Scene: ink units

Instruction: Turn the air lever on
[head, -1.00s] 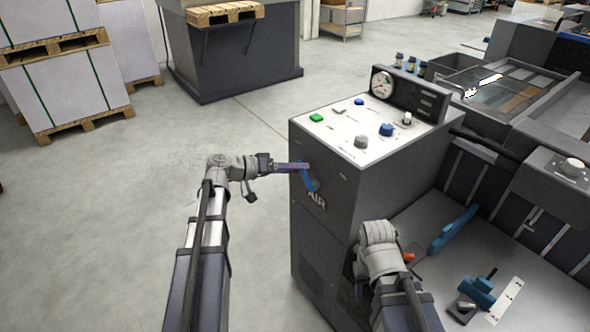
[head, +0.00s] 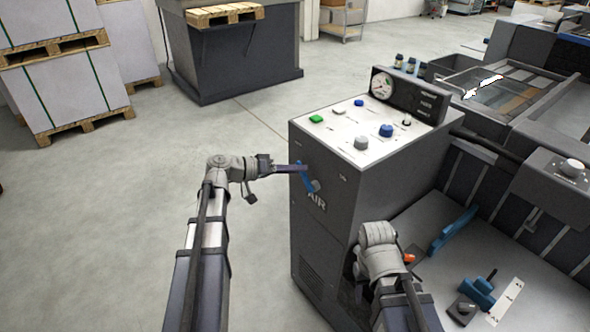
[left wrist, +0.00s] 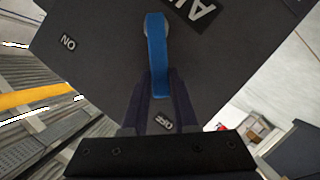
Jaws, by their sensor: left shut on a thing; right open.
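The blue air lever (head: 305,179) is on the front of the grey control cabinet, just above the AIR lettering (head: 317,200). In the left wrist view the lever (left wrist: 157,60) runs from its round pivot towards the OFF label (left wrist: 164,122). The ON label (left wrist: 68,43) is off to the left there. My left gripper (head: 303,168) has its dark fingers on either side of the lever's free end; it also shows in the left wrist view (left wrist: 161,98), shut on the lever. My right arm is bent in front of the cabinet's right side; its fingers are hidden.
The cabinet top (head: 340,140) carries a green button, blue and grey knobs and a gauge (head: 382,85). Right of the cabinet, a grey surface holds blue parts (head: 478,292). Open floor (head: 120,220) lies left of the cabinet. Wrapped stacks on pallets stand further back.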

